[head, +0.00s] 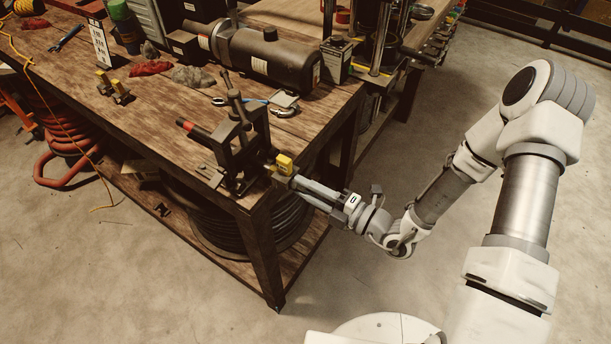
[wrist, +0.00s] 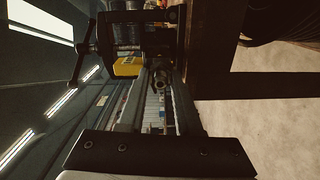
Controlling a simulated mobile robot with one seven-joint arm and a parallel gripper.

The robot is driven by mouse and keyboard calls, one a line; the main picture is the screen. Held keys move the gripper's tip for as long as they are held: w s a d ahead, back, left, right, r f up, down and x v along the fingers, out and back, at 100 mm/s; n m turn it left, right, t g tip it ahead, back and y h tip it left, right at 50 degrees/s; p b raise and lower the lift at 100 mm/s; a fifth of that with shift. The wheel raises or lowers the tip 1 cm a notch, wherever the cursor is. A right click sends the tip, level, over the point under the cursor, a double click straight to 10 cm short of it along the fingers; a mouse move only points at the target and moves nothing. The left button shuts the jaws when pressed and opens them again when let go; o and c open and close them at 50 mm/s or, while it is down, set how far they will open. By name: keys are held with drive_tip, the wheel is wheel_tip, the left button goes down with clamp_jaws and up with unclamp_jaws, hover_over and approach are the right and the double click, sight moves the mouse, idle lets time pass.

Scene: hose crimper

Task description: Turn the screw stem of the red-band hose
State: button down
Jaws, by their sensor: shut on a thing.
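The dark hose with a red band (head: 186,126) sticks out to the left of a black screw clamp (head: 236,150) at the bench corner. The clamp frame with its cross handle also shows at the top of the wrist view (wrist: 86,49). My gripper (head: 284,176) reaches in from the right, at the clamp's near side. In the wrist view its two fingers (wrist: 158,84) are shut on the metal screw stem (wrist: 161,79), whose round end faces the camera. A yellow block (head: 284,163) sits right beside the fingertips. The fingers partly hide the stem, and the hose's red band is out of the wrist view.
The wooden bench (head: 150,120) holds two small yellow-and-brass pieces (head: 113,88), red and grey cloths, and a large black cylinder (head: 265,55). A coiled black hose (head: 235,229) lies on the shelf below.

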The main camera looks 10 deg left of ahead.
drive_tip(key=m+p, duration=0.8)
drive_tip(key=m, duration=1.2)
drive_tip(key=shift+d+f, duration=0.1)
drive_tip(key=shift+d, duration=0.05)
drive_tip(key=shift+m, duration=0.3)
drive_tip(key=c, duration=0.6)
unclamp_jaws()
